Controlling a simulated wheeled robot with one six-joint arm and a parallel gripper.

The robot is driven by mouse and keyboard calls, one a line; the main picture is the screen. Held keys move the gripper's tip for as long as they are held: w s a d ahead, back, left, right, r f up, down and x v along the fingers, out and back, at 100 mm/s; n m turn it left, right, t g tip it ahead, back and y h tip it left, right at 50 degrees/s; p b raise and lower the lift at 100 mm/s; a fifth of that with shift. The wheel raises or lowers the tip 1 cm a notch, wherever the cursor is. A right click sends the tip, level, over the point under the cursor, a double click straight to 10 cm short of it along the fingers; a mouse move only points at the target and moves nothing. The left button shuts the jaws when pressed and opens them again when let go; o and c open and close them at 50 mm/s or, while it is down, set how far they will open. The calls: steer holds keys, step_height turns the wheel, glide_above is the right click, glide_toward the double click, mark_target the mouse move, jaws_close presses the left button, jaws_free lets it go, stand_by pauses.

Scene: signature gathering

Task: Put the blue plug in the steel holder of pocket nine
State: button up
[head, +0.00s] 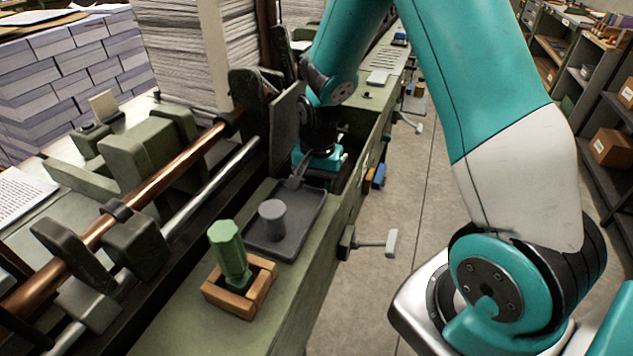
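My gripper (298,180) is low over the bench beside a dark upright plate, at the far end of a dark tray (257,246). Its fingers are small and dark here, and I cannot tell whether they are open or hold anything. A grey cylinder (272,220) stands in the tray, below and left of my gripper. A green plug (230,252) stands tilted in a square wooden holder (262,284) nearer to me. I cannot make out a plug that is clearly blue. A small blue block (379,176) shows at the bench's right side. I cannot identify the steel holder or pocket nine.
A copper-coloured rod (165,178) and a steel rod run along the machine at left. A tall paper stack (180,50) stands behind. A crank handle (390,243) sticks out from the bench's right side. The floor aisle (410,180) is clear; shelves with boxes (612,146) stand at right.

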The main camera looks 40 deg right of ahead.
steer(key=o, duration=0.9)
steer(key=shift+f, duration=0.1)
step_height(320, 180, up, 12)
steer(key=shift+d+f, duration=0.1)
steer(key=s+a+r+n+y, duration=0.2)
steer(key=s+a+r+n, duration=0.2)
steer(key=s+a+n, duration=0.4)
steer(key=s+a+r+n+y, duration=0.2)
steer(key=s+a+r+n, duration=0.3)
steer(key=s+a+n, duration=0.3)
steer(key=s+a, duration=0.1)
steer(key=s, duration=0.3)
steer(key=shift+s+r+n, duration=0.15)
steer(key=shift+s+n, duration=0.15)
steer(key=shift+s, duration=0.1)
